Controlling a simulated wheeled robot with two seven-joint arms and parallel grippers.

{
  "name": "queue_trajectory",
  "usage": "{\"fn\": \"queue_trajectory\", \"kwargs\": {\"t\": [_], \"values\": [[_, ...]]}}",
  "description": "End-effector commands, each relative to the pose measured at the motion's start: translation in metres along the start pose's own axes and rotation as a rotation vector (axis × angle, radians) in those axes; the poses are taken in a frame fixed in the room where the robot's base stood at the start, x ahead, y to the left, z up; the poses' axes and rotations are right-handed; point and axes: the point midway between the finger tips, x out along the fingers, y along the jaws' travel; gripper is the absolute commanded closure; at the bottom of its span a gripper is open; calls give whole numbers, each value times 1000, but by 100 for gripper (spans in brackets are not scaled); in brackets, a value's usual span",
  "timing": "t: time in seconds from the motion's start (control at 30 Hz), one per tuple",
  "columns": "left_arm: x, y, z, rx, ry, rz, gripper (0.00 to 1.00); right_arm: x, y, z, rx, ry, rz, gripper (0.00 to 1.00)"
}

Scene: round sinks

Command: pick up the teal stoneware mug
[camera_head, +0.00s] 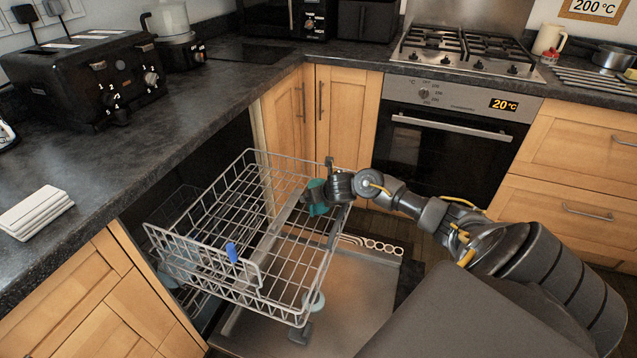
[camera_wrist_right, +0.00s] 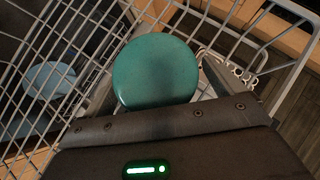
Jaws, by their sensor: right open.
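The teal stoneware mug (camera_head: 318,205) is at the right side of the pulled-out dishwasher rack, partly hidden by my right gripper (camera_head: 330,193). In the right wrist view the mug (camera_wrist_right: 155,72) shows a smooth round teal face, and no handle is visible. My right gripper (camera_wrist_right: 160,85) is open, with a finger on each side of the mug. I cannot tell whether the fingers touch it. My left gripper is not in view.
The wire rack (camera_head: 200,262) has a blue clip (camera_head: 231,252) at its front. Below it lies the open dishwasher door (camera_head: 345,300). A pale blue round item (camera_wrist_right: 48,80) shows through the wires. A dark worktop (camera_head: 160,140) with a black toaster (camera_head: 85,78) is at left.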

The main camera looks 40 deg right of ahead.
Motion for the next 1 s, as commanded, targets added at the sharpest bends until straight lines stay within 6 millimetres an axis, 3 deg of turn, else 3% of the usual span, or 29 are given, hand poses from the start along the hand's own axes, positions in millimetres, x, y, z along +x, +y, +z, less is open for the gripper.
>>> {"fn": "queue_trajectory", "kwargs": {"t": [0.27,0.73,1.0], "values": [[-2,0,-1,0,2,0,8,4,0,0,-2,0,1,6],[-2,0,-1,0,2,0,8,4,0,0,-2,1,1,64],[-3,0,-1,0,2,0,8,3,0,2,-1,-1,1,64]]}}
